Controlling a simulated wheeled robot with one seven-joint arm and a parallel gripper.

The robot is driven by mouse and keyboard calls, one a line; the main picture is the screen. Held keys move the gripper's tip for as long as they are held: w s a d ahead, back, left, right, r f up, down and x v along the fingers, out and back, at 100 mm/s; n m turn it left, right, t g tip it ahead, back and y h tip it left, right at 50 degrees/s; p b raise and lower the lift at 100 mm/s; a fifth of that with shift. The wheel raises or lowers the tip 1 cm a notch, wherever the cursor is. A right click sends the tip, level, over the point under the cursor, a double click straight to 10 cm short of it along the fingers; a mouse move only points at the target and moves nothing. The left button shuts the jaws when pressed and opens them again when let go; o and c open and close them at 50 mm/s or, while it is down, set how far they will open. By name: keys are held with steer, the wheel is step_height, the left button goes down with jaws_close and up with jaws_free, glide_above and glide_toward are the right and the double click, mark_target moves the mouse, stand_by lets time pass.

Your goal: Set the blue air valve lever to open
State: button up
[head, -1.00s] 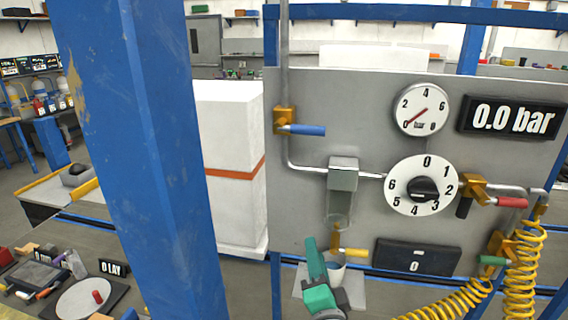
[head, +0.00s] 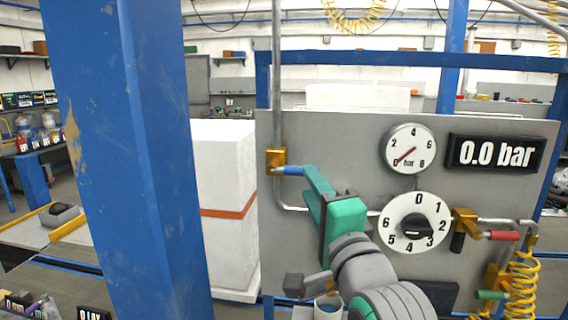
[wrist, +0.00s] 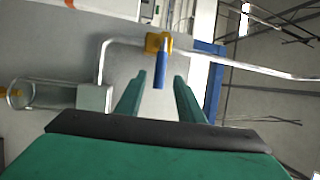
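The blue lever (head: 288,170) sticks out to the right from its brass valve (head: 275,160) on the vertical pipe at the panel's left. It lies about level in the head view. In the wrist view the lever (wrist: 160,68) points from the brass valve (wrist: 158,42) toward my gripper. My green gripper (head: 306,172) is at the lever's free end in the head view. In the wrist view my gripper (wrist: 156,88) is open, its two fingers apart with the lever's tip ahead of and between them. I cannot tell whether they touch it.
The grey panel (head: 345,130) carries a pressure gauge (head: 409,150), a display reading 0.0 bar (head: 496,153) and a numbered dial (head: 414,222). A red lever (head: 503,236) and a green lever (head: 490,295) sit at the right. A blue post (head: 125,160) stands at the left.

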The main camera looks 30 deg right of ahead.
steer(key=x, duration=1)
steer(key=shift+w+d+r, duration=0.1)
steer(key=shift+w+d, duration=0.05)
steer(key=shift+w, duration=0.1)
jaws_close()
